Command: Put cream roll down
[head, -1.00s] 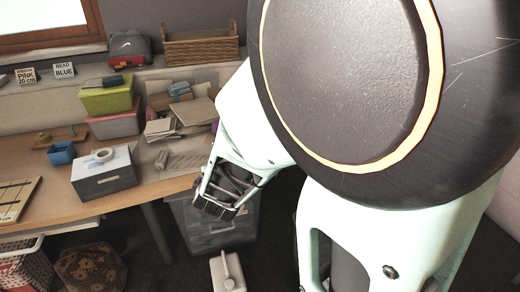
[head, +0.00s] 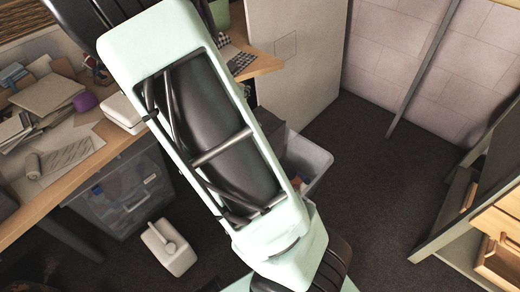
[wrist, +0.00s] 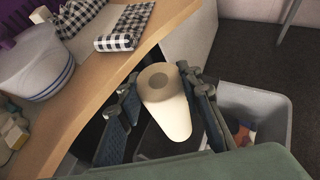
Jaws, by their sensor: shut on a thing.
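The cream roll (wrist: 168,112) shows in the wrist view with its round end and dark core hole facing up and away. My gripper (wrist: 158,88) is shut on it, with one dark finger on each side. The roll is held beside the wooden table edge (wrist: 125,62), and the bin lies to its right. In the head view my arm crosses the middle, and I cannot make out the gripper or the held roll there.
A grey bin (wrist: 282,128) with scraps stands below at the right. A checked cloth roll (wrist: 124,27) and a blue-striped white bowl (wrist: 38,68) are on the table. In the head view, a white container (head: 168,247) stands on the floor. Floor at right is clear.

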